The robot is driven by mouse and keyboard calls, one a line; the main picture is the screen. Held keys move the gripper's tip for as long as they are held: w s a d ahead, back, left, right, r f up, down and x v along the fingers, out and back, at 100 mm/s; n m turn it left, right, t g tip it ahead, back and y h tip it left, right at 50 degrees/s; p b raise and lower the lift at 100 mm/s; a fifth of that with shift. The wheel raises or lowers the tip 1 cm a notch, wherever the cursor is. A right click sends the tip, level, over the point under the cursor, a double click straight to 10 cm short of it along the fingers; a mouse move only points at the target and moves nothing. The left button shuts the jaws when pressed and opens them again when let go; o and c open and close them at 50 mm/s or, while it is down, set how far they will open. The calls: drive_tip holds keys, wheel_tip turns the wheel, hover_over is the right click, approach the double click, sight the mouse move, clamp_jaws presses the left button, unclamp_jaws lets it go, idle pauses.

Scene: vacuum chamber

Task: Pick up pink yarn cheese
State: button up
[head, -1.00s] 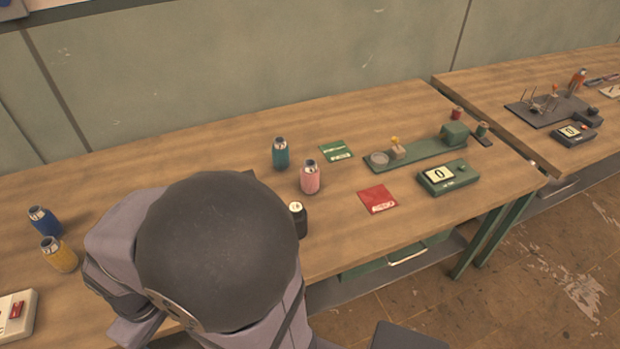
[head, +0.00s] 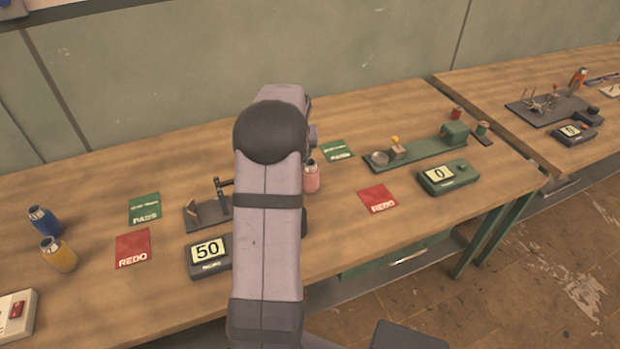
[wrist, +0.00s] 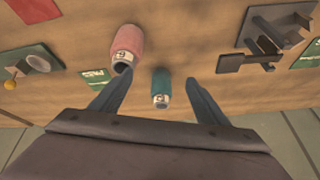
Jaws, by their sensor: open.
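The pink yarn cheese (head: 312,180) stands upright on the table just right of my arm, partly hidden by it in the head view. In the wrist view the pink yarn cheese (wrist: 127,44) is close to the tip of my left-hand finger, outside the gap. My gripper (wrist: 158,80) is open and empty. A teal bottle-shaped item (wrist: 161,87) shows in the gap between the fingers; I cannot tell its height relative to them. In the head view my arm hides my fingers and the teal item.
Green PASS (head: 145,208) and red REDO (head: 133,248) cards lie left, beside a display reading 50 (head: 208,254) and a dark stand (head: 203,214). Blue (head: 44,221) and yellow (head: 58,254) items stand far left. A green device (head: 420,153) sits right.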

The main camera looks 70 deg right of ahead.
sight(311, 170)
drive_tip(key=shift+m+h, duration=0.3)
drive_tip(key=shift+m, duration=0.1)
drive_tip(key=s+d, duration=0.3)
drive_tip(key=shift+s+f, duration=0.1)
drive_tip(key=shift+s, duration=0.05)
drive_tip(key=shift+g, duration=0.6)
drive_tip(key=s+f, duration=0.1)
drive_tip(key=f, duration=0.2)
drive_tip(key=s+f, duration=0.1)
drive_tip(key=shift+s+a+f, duration=0.25)
drive_tip(key=shift+s+f, duration=0.05)
drive_tip(key=shift+x, duration=0.95)
drive_tip(key=shift+w+f, duration=0.1)
drive_tip(key=shift+a+p+x, duration=0.1)
drive_tip(key=shift+p+x, duration=0.65)
drive_tip(key=shift+x, duration=0.5)
drive_tip(key=shift+a+p+x, duration=0.15)
drive_tip(key=shift+p+x, duration=0.55)
drive_tip(key=shift+x, duration=0.55)
drive_tip(key=shift+f, duration=0.1)
drive_tip(key=c, duration=1.2)
